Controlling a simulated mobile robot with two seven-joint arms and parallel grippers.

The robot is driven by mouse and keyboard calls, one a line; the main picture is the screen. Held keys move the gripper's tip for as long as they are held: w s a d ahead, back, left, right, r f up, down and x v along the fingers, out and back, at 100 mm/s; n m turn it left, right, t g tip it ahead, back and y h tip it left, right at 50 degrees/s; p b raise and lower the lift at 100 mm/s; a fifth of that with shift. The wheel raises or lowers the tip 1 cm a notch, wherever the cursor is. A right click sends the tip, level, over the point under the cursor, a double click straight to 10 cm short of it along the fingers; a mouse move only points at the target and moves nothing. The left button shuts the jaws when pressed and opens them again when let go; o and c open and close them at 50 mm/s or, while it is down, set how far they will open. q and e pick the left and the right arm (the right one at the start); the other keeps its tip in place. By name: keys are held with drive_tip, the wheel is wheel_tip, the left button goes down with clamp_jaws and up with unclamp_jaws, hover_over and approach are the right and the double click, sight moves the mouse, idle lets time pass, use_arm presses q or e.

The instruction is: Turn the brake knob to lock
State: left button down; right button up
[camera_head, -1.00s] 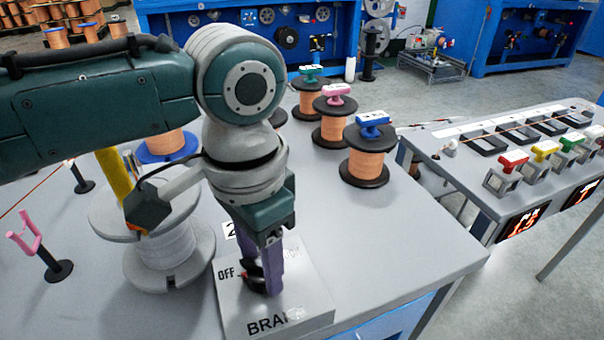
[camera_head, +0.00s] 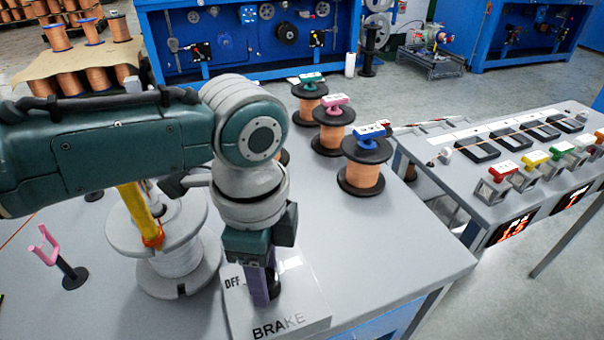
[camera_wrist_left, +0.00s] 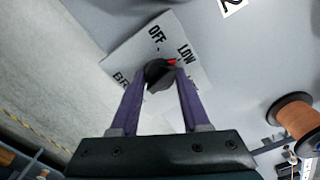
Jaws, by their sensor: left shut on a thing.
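The brake box (camera_head: 295,312) is a light grey block marked OFF and BRAKE at the front of the table in the head view. In the left wrist view its face (camera_wrist_left: 128,56) also shows the word LOW. The black brake knob (camera_wrist_left: 160,75) has a red mark that lies near LOW in that view. My left gripper (camera_head: 264,292) points down over the box, and its purple fingers are shut on the knob. The fingers also show on both sides of the knob in the wrist view (camera_wrist_left: 161,84). The knob is mostly hidden in the head view. My right gripper is not in view.
A large grey spool (camera_head: 178,262) stands left of the box, with a pink forked post (camera_head: 45,246) farther left. Copper spools (camera_head: 362,176) with coloured tops stand behind. A side bench (camera_head: 520,195) with coloured switches is at right.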

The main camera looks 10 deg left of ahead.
use_arm(q)
drive_tip(key=m, duration=0.2)
drive_tip(key=shift+m, duration=0.4)
drive_tip(key=m, duration=0.3)
drive_tip(key=shift+m, duration=0.3)
drive_tip(key=m, duration=0.3)
drive_tip(key=shift+m, duration=2.1)
drive_tip(key=shift+c, duration=1.9)
unclamp_jaws()
